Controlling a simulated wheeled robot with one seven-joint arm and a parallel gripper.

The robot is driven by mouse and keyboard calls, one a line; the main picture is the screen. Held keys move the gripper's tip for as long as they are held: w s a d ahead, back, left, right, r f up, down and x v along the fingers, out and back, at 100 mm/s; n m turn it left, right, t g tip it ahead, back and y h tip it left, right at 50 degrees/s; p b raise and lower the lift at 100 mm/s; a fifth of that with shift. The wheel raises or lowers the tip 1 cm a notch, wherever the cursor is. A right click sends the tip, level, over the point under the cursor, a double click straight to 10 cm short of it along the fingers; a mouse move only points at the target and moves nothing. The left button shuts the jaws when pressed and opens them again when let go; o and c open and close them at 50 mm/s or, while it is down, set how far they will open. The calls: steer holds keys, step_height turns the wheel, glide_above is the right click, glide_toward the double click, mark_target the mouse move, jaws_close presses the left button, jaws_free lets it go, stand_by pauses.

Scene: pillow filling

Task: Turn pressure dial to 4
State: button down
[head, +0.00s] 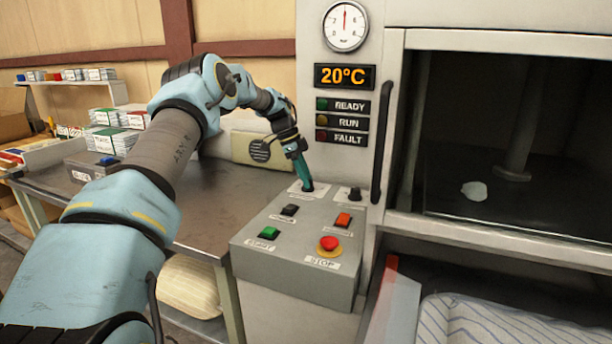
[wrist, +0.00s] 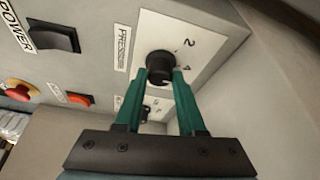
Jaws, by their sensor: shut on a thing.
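The pressure dial (wrist: 160,63) is a black round knob on a white plate (wrist: 151,24) marked PRESSURE. The digits 2 and 4 show on the plate to the right of the knob in the wrist view. My gripper (wrist: 161,77) has its green fingers on either side of the knob and is shut on it. I cannot make out a pointer mark on the knob. In the head view my gripper (head: 307,184) reaches down to the back left of the grey control box (head: 288,264) and mostly covers the dial.
A second black knob (head: 355,193) stands right of the dial. The box also carries a black power switch (wrist: 55,38), a green button (head: 268,233), an orange switch (head: 343,219) and a red stop button (head: 329,243). A round gauge (head: 346,25) hangs above.

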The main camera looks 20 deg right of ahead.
steer(key=shift+m, duration=0.5)
steer(key=c, duration=0.5)
jaws_free()
steer(key=b+v, duration=0.1)
steer(key=v, duration=0.9)
steer(key=shift+w+r, duration=0.2)
steer(key=shift+r, duration=0.2)
